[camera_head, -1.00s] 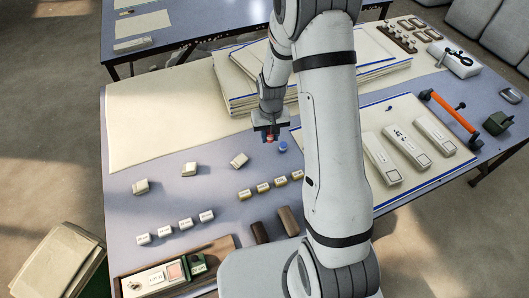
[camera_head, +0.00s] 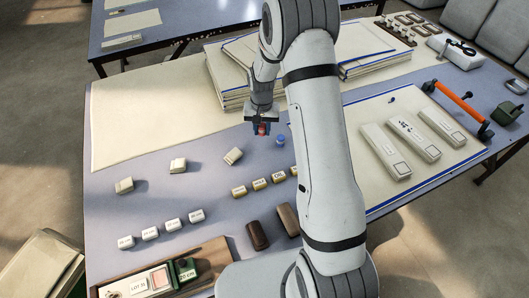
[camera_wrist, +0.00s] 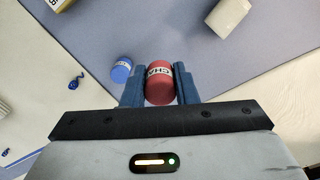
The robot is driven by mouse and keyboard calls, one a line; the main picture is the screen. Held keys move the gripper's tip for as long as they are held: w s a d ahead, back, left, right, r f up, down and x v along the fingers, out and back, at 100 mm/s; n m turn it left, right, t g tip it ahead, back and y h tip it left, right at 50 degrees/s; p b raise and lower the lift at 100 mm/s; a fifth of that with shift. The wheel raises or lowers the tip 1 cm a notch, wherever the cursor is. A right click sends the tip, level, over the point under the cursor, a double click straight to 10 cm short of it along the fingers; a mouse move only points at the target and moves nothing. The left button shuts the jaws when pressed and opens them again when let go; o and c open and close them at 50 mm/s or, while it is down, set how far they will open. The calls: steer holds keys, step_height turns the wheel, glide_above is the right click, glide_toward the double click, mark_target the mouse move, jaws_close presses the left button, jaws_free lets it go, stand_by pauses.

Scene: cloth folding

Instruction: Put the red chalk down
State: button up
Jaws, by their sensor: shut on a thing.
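The red chalk (camera_wrist: 160,88) is a short red cylinder with a white label reading "CHA". My gripper (camera_wrist: 160,92) is shut on it, one blue finger on each side in the wrist view. In the head view my gripper (camera_head: 261,129) points down over the blue table, near the edge of the cream cloth, with the red chalk (camera_head: 262,129) small between its fingers. Whether the chalk touches the table I cannot tell. A blue chalk (camera_head: 281,140) stands on the table just right of my gripper. It also shows in the wrist view (camera_wrist: 121,70), left of the red chalk.
Several white blocks (camera_head: 178,165) and yellow-labelled blocks (camera_head: 260,184) stand in front of my gripper. Stacked cloth sheets (camera_head: 228,90) lie behind. Blue table left of my gripper is bare.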

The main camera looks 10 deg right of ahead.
mark_target(262, 150)
step_height(262, 150, down, 9)
steer(key=b, duration=0.4)
steer(key=shift+f, duration=0.1)
